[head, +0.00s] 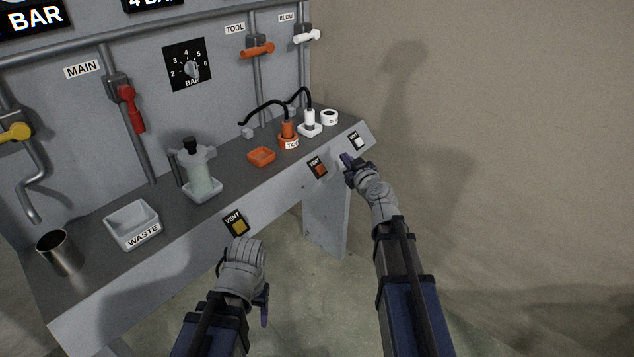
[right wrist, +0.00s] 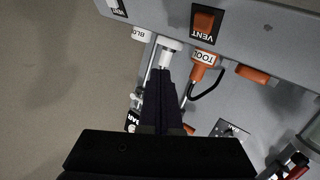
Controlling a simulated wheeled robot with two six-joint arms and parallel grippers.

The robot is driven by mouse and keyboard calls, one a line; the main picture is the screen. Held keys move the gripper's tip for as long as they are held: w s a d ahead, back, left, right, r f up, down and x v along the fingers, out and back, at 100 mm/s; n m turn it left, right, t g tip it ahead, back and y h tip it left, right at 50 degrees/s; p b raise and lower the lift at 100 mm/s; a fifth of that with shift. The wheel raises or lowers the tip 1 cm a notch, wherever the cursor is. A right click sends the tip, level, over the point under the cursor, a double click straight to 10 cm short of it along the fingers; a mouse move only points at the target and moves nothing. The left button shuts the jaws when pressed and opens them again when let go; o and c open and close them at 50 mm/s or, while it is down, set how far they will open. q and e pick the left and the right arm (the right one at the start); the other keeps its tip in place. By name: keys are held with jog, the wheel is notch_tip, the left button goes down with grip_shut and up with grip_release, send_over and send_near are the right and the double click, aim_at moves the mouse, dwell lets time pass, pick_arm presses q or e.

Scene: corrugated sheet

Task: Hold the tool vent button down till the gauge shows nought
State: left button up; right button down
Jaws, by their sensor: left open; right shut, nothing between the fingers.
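The orange vent button (head: 320,170), matching the orange TOOL parts in colour, sits on the bench's sloping front face. It also shows at the top of the right wrist view (right wrist: 204,22). My right gripper (head: 347,159) is shut and empty, just right of this button and left of the white button. In the right wrist view its fingertips (right wrist: 158,72) are apart from the orange button. My left gripper (head: 241,284) is open and empty, below the yellow vent button. Displays marked BAR (head: 32,18) are cut off at the top; no tool gauge reading can be read.
Front-face neighbours are the white vent button (head: 356,141) and yellow vent button (head: 237,225). The bench holds an orange tray (head: 261,156), a waste tray (head: 133,225) and a metal cup (head: 60,253). The orange TOOL lever (head: 257,49) lies crosswise to its pipe. Space right is free.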

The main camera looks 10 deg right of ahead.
aim_at(326, 170)
dwell(0.3)
jog(key=shift+w+a+f+b, duration=0.65)
jog(key=shift+w+f+b, duration=0.15)
jog(key=shift+f+b, duration=0.25)
jog(key=shift+w+a+f+b, duration=0.6)
jog(key=shift+w+f+b, duration=0.25)
jog(key=shift+f+b, duration=0.2)
jog(key=shift+w+a+f+b, duration=0.65)
jog(key=shift+w+f+b, duration=0.15)
jog(key=shift+f+b, duration=0.25)
jog(key=shift+f, duration=0.1)
jog(key=shift+w+a+f, duration=0.2)
jog(key=shift+w, duration=0.05)
jog(key=shift+w+a+f+b, duration=0.2)
jog(key=shift+f+b, duration=0.1)
jog(key=shift+b, duration=0.25)
dwell(0.4)
jog(key=shift+r, duration=0.1)
dwell(1.4)
jog(key=shift+s+d+r+p, duration=0.4)
jog(key=shift+s+r+p, duration=0.1)
jog(key=shift+p, duration=0.15)
